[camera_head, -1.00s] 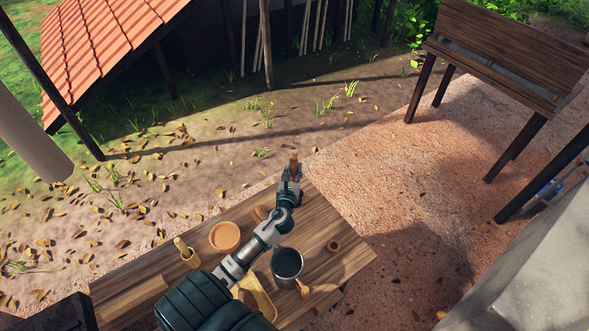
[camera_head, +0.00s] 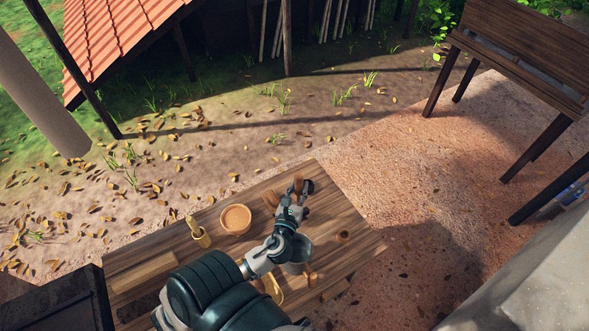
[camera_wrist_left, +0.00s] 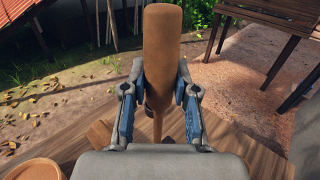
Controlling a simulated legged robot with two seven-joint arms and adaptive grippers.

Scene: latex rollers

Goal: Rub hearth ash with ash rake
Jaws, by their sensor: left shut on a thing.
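My left gripper (camera_head: 297,191) is shut on a brown wooden tool, above the far right part of the wooden table. In the left wrist view the fingers (camera_wrist_left: 159,104) press both sides of the tool (camera_wrist_left: 163,45), which has a thick round upper part and a thin shaft below. I cannot tell whether it is the ash rake; its lower end is hidden. A round brown bowl (camera_head: 236,219) with an orange-brown inside stands left of the gripper. A grey pot (camera_head: 299,254) is partly hidden under my left arm. I cannot make out the hearth ash for certain. My right gripper is not in view.
A small brown round item (camera_head: 343,236) lies near the table's (camera_head: 140,272) right edge. A yellow item (camera_head: 274,291) is partly hidden by my arm. A dark wooden bench (camera_head: 520,55) stands far right.

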